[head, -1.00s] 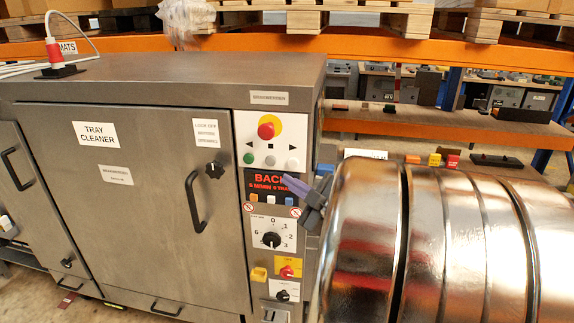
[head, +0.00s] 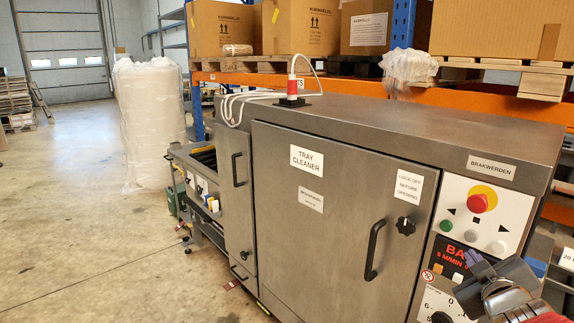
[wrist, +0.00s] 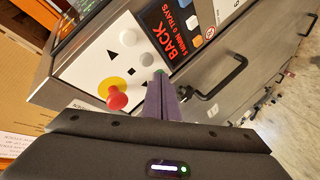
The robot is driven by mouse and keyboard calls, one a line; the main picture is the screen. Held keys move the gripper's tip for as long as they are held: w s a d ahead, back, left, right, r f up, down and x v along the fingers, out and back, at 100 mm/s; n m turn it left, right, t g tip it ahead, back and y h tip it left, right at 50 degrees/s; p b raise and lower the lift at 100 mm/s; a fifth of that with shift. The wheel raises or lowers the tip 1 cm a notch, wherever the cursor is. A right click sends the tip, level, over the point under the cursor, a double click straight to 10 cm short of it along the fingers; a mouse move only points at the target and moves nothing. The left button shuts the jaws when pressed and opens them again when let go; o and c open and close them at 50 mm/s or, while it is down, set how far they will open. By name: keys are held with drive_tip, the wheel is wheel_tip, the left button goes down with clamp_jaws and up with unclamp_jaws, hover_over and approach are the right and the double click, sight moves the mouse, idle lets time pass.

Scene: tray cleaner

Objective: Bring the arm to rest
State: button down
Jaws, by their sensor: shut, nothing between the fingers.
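My gripper (head: 478,268) is at the lower right of the head view, in front of the tray cleaner's control panel. Its purple fingers are together and empty, and they also show in the wrist view (wrist: 158,95). The steel tray cleaner (head: 345,225) stands with its door closed. Its panel has a red emergency button on yellow (head: 478,203), a green button (head: 446,226) and a display reading "BACK" (wrist: 170,35). The fingertips overlap the panel in both views; I cannot tell whether they touch it. Part of the dial (head: 440,316) is cut off at the bottom edge.
The door handle (head: 374,250) and black knob (head: 405,226) stick out from the door. A red-and-white plug with a cable (head: 292,85) stands on top. Shelves with boxes (head: 300,25) are behind. A wrapped roll (head: 150,120) stands at the back left. The floor (head: 90,230) at left is clear.

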drive_tip(key=s+a+f+m+g+y, duration=0.1)
drive_tip(key=s+a+f+g+y, duration=0.1)
drive_tip(key=s+a, duration=0.3)
drive_tip(key=s+a+f+m+g+y, duration=0.1)
drive_tip(key=s+a, duration=0.5)
drive_tip(key=a, duration=0.7)
drive_tip(key=s+a+f+m+g+y, duration=0.2)
drive_tip(key=s+a+f+g, duration=0.2)
drive_tip(key=a, duration=0.5)
drive_tip(key=shift+s+a+f+g+y, duration=0.2)
drive_tip(key=shift+s+g+y, duration=0.2)
drive_tip(key=shift+s+g, duration=0.25)
idle(4.6)
